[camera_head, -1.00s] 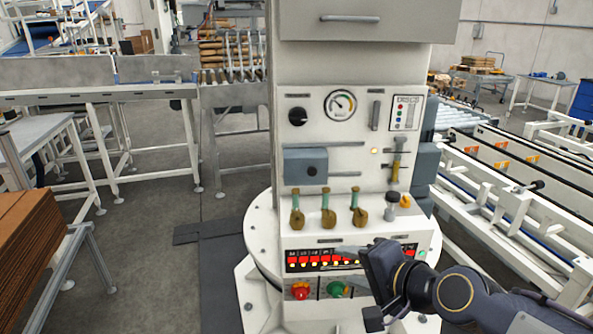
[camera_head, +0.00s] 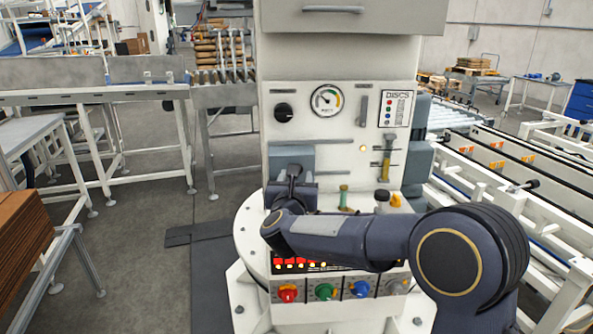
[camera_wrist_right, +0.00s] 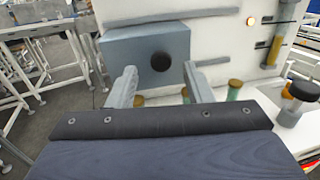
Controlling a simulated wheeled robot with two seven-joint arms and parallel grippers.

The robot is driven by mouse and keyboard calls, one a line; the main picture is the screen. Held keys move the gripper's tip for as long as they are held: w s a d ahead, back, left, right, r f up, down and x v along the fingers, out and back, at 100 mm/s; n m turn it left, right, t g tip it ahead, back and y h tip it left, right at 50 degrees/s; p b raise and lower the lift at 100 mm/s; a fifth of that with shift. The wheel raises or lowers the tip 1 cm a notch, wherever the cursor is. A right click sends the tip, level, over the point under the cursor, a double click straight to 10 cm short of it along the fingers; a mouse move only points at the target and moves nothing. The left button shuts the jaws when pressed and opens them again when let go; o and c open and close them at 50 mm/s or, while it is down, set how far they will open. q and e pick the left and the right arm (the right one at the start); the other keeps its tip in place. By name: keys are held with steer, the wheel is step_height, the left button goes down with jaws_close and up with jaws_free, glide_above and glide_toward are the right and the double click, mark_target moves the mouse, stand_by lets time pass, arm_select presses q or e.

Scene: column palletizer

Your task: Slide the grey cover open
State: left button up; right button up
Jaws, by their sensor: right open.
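The grey cover (camera_wrist_right: 135,50) is a blue-grey block with a round black knob (camera_wrist_right: 161,61) on the front of the white column panel. In the head view, my right gripper and wrist hide the lower part of the cover (camera_head: 298,153). My right gripper (camera_wrist_right: 159,80) is open and empty, with its two fingers on either side of the knob in the wrist picture. I cannot tell whether the fingers touch the knob or cover. My left gripper is not in view.
Horizontal rails (camera_wrist_right: 187,17) run above and beside the cover. Small green-and-brass valves (camera_head: 343,197) sit below it, partly behind my right arm. A black-topped knob (camera_wrist_right: 301,92) stands to the right. Coloured knobs (camera_head: 325,291) line the lower panel.

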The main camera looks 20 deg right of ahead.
steer(key=shift+p+x, duration=0.3)
steer(key=shift+x, duration=1.2)
jaws_close()
